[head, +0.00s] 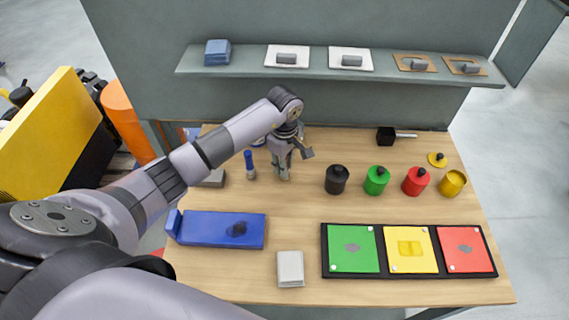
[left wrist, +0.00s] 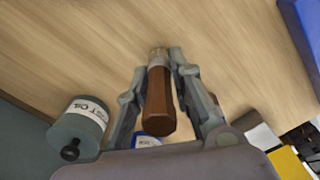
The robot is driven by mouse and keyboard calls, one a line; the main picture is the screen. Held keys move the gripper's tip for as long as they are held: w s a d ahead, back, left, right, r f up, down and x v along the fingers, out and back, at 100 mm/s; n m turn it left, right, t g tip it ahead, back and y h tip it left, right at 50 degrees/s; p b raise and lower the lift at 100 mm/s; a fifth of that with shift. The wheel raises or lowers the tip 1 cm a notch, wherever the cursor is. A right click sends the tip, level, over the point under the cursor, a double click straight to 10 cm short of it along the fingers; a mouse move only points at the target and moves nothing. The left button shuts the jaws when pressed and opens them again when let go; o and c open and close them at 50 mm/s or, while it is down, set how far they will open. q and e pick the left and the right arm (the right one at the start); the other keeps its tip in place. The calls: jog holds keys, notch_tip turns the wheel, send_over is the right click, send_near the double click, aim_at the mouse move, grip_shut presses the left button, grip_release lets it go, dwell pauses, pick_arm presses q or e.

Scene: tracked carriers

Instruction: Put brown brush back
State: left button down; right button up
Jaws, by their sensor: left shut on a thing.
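My left gripper (head: 287,168) is low over the back middle of the wooden table. In the left wrist view the same gripper (left wrist: 157,68) is shut on the brown brush (left wrist: 157,103), with one finger on each side of its brown wooden handle. The brush's far end shows as a paler part near the fingertips. In the head view the brush is mostly hidden by the gripper, and I cannot tell whether it touches the table. A blue-handled brush (head: 249,164) stands upright just left of the gripper. My right gripper is not in view.
A grey labelled jar (left wrist: 80,124) shows close to the gripper. Black (head: 336,180), green (head: 376,180), red (head: 416,181) and yellow (head: 453,183) pots stand right. A blue tray (head: 208,231), a grey block (head: 290,268) and a black-framed panel (head: 405,276) lie in front. A shelf (head: 325,75) hangs behind.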

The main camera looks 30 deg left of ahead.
pick_arm(q)
jog(key=shift+f, duration=0.2)
jog(key=c, duration=1.8)
grip_release()
jog(key=shift+r, duration=0.1)
jog(key=o, duration=0.4)
jog(key=shift+r, duration=0.2)
jog(key=shift+w+r, duration=0.1)
jog(key=shift+r, duration=0.15)
notch_tip(320, 180, up, 11)
jog(key=b, duration=0.3)
jog(key=shift+f, duration=0.2)
jog(key=shift+r, duration=0.4)
